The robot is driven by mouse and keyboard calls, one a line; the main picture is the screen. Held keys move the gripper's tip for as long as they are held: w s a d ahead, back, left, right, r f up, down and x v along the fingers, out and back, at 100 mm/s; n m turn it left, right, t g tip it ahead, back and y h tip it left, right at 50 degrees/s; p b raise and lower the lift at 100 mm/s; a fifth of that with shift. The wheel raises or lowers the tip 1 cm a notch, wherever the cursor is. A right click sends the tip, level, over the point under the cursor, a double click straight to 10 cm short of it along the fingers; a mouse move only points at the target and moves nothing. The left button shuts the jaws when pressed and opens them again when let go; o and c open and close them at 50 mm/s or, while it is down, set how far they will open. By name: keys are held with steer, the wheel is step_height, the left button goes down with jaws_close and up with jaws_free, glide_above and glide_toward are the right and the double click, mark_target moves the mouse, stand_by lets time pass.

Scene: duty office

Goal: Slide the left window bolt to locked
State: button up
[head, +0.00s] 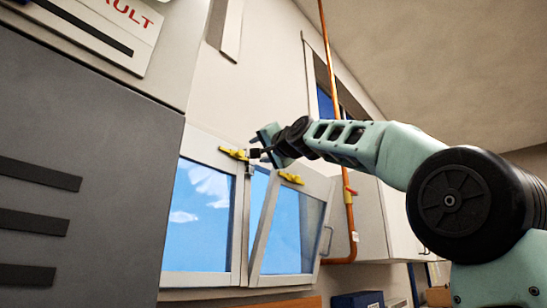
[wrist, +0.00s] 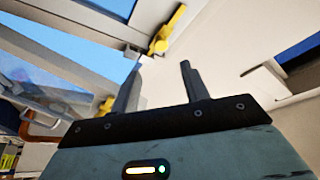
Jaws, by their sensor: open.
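The left window bolt (head: 233,154) is a yellow fitting on the top rail of the left window sash (head: 238,225). In the wrist view the yellow bolt at the top (wrist: 165,35) appears to be this one, beyond my fingertips. My gripper (head: 260,143) is open, with nothing between its fingers, just right of the left bolt's end. In the wrist view my gripper (wrist: 160,68) points toward that bolt, apparently with a gap. A dark piece near the bolt's right end shows close to my fingers; I cannot tell whether they touch.
A second yellow bolt (head: 291,178) sits on the right sash (head: 322,215), which stands tilted. An orange pipe (head: 349,220) runs up the wall at right. A dark grey cabinet (head: 90,150) fills the left side. Wall above the window is mostly clear.

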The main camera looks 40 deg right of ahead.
steer(key=b+v, duration=0.3)
steer(key=v, duration=0.3)
steer(key=shift+s+b, duration=0.4)
steer(key=shift+s, duration=0.05)
steer(key=shift+a+f, duration=0.1)
